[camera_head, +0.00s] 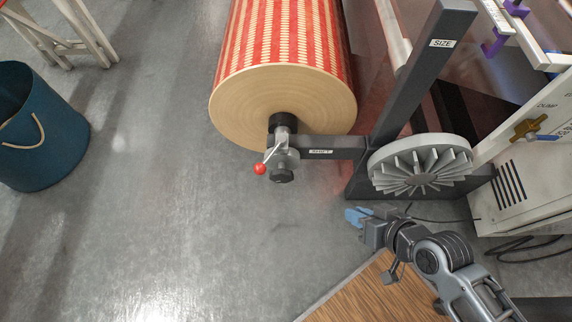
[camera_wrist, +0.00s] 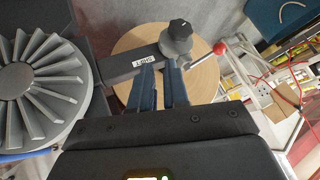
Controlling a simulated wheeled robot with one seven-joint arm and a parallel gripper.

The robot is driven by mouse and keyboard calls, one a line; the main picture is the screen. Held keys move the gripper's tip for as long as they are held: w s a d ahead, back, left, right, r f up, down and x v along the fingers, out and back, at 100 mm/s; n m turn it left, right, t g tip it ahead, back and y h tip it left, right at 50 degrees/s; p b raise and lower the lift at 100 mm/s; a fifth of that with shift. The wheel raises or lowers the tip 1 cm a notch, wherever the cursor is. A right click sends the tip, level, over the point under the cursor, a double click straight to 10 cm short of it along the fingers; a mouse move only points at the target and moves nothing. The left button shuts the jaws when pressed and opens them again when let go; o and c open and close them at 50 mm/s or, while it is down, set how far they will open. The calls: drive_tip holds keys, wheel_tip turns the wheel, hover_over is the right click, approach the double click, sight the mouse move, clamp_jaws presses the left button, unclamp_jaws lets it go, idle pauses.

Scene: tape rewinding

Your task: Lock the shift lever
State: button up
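The shift lever (camera_head: 263,161) is a thin metal rod with a red ball knob (camera_head: 260,169) on the clamp block (camera_head: 283,146) at the end of the dark arm labelled SHIFT. The lever points down-left in the head view. In the wrist view the red knob (camera_wrist: 220,47) lies right of the block (camera_wrist: 177,40). My gripper (camera_head: 357,216) is to the right of and below the lever in the head view, well apart from it. In the wrist view its two blue fingers (camera_wrist: 162,68) stand apart with nothing between them.
A large red-and-cream roll (camera_head: 280,60) sits behind the lever. A grey finned wheel (camera_head: 420,165) and dark upright post (camera_head: 425,60) stand right of it. A wooden tabletop (camera_head: 370,290) is in front. A blue bin (camera_head: 38,130) is at left; the floor between is clear.

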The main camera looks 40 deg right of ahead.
sight(271, 154)
drive_tip(key=shift+m+g+y, duration=0.4)
drive_tip(key=shift+g+y, duration=0.1)
drive_tip(key=shift+y, duration=0.2)
drive_tip(key=w+f, duration=0.3)
drive_tip(key=shift+w+d+f, duration=0.35)
clamp_jaws()
drive_tip(key=w+d+r+y, duration=0.1)
drive_tip(key=w+y, duration=0.2)
drive_tip(key=w, duration=0.3)
drive_tip(key=w+d+r+g+y+b, duration=0.1)
drive_tip(key=w+d+y, duration=0.1)
drive_tip(key=w+y, duration=0.2)
drive_tip(key=w, duration=0.3)
drive_tip(key=shift+w+d+m+g, duration=0.15)
drive_tip(key=shift+d+m+g, duration=0.1)
drive_tip(key=shift+m+g, duration=0.05)
drive_tip(key=w+a+f, duration=0.5)
drive_tip(key=w+a, duration=0.1)
drive_tip(key=a, duration=0.4)
drive_tip(key=shift+w+b, duration=0.25)
drive_tip(key=shift+b, duration=0.1)
drive_tip(key=shift+a, duration=0.1)
